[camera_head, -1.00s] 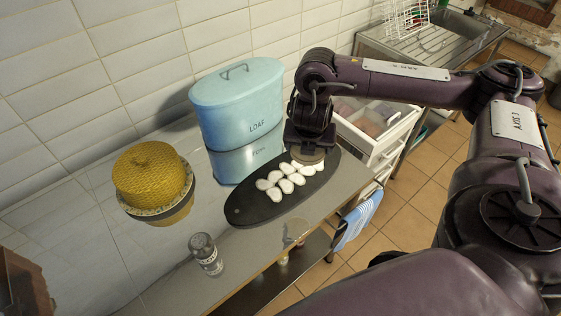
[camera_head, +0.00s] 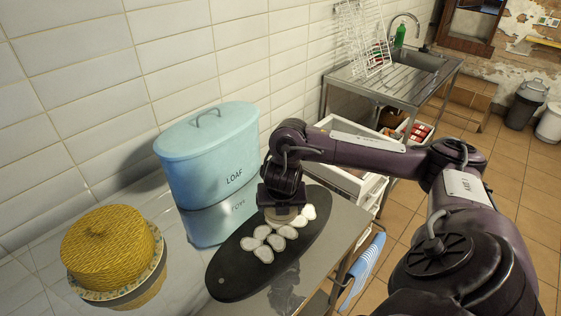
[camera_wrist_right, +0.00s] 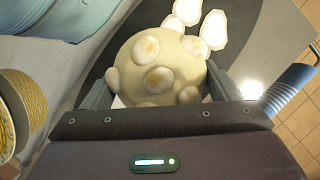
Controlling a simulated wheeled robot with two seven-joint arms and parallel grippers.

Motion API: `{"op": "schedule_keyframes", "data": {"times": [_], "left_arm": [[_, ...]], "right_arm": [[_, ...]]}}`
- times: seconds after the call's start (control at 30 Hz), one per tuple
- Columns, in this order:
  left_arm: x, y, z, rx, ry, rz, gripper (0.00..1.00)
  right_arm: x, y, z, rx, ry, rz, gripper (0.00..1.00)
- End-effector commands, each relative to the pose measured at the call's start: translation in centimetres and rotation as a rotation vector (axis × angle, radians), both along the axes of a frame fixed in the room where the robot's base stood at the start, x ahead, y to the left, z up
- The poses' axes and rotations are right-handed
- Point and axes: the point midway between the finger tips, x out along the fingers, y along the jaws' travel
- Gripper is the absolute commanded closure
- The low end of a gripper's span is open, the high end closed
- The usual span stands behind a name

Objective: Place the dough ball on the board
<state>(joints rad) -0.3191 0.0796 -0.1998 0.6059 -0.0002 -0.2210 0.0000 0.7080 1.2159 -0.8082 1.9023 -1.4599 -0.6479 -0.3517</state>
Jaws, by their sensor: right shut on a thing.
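The dark oval board (camera_head: 232,280) lies on the metal counter with several flat pale pieces (camera_head: 264,254) on it. My right gripper (camera_head: 282,212) is over the far part of the board, pointing down. It is shut on the dough ball (camera_wrist_right: 135,78), a round cream thing with several lighter, brownish-tipped lumps on its face. In the head view only a tan sliver of the dough ball shows under the jaws. I cannot tell whether it touches the board. My left gripper is out of view.
A blue loaf bin (camera_head: 207,160) stands behind the board, near the tiled wall. A yellow woven dome (camera_head: 108,245) on a patterned plate stands at the left. White drawers (camera_head: 350,180), a blue striped towel (camera_head: 362,268) and a sink unit (camera_head: 395,75) are to the right.

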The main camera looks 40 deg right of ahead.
Motion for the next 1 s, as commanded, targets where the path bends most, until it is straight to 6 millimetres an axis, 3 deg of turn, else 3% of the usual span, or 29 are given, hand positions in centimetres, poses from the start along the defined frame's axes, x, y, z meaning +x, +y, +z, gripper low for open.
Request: {"op": "schedule_keyframes", "data": {"times": [0.03, 0.3, 0.53, 0.87, 0.9, 1.0], "left_arm": [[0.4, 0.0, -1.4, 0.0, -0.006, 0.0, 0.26], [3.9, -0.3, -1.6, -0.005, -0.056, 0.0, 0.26], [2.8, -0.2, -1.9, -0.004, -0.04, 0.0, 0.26], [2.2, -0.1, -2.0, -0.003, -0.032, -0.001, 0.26], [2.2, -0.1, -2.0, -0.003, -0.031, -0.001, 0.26], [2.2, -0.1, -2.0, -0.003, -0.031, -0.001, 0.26]], "right_arm": [[0.0, 0.0, -1.7, 0.002, 0.0, -0.001, 0.53], [0.0, 0.0, -3.5, 0.0, -0.001, -0.001, 0.53], [0.0, 0.0, -6.5, 0.0, 0.0, -0.001, 0.53], [0.1, 0.0, -6.9, 0.0, -0.002, -0.001, 0.53], [0.0, 0.0, -7.0, 0.0, 0.0, -0.001, 0.13], [0.0, 0.0, -7.0, 0.0, -0.001, -0.001, 0.0]]}}
